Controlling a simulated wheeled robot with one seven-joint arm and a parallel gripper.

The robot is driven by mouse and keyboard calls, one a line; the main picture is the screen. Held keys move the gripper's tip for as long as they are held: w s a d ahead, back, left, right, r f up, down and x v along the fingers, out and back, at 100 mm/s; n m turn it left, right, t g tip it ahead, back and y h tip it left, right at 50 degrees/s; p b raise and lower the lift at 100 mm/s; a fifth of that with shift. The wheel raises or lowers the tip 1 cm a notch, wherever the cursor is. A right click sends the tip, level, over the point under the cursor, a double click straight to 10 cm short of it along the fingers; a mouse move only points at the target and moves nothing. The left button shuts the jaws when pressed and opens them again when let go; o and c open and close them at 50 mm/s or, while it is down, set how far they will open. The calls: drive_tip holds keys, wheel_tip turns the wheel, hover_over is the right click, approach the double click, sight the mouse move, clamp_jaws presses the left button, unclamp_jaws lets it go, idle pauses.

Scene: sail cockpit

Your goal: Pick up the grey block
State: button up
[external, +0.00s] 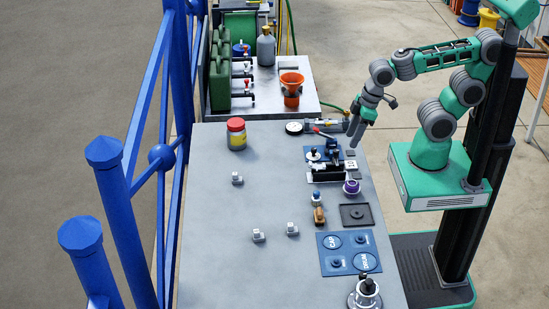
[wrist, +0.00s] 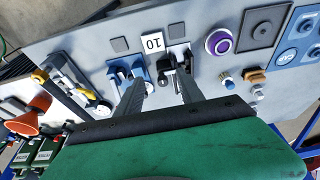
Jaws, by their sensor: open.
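I cannot tell which one is meant. My gripper (external: 356,138) is above the table's far right edge, well away from these blocks. In the wrist view my gripper (wrist: 160,90) has its two fingers apart with nothing held, over a blue-based lever device (wrist: 127,72) and a black clamp.
A purple knob (external: 351,187), a dark square plate (external: 356,215) and a blue panel (external: 335,265) line the right side. An orange cup (external: 291,88) stands beyond. The table's left-middle is mostly clear, beside blue railings (external: 125,210).

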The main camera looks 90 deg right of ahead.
drive_tip(key=n+y+b, duration=1.1)
drive_tip(key=n+y, duration=0.1)
drive_tip(key=n, duration=0.2)
approach(256, 230)
drive_tip(key=shift+w+a+f+t, duration=0.15)
drive_tip(key=shift+a+f, duration=0.2)
drive_tip(key=shift+f, duration=0.25)
drive_tip(key=shift+s+a+f+t, duration=0.15)
drive_tip(key=shift+a+f, duration=0.15)
drive_tip(key=shift+f, duration=0.3)
drive_tip(key=shift+w+a+n+y, duration=0.15)
drive_tip(key=shift+a+n+y, duration=0.2)
drive_tip(key=shift+y, duration=0.15)
drive_tip(key=p+x, duration=0.1)
drive_tip(key=x, duration=0.6)
drive_tip(key=shift+w+a, duration=0.1)
drive_tip(key=shift+a, duration=0.2)
clamp_jaws()
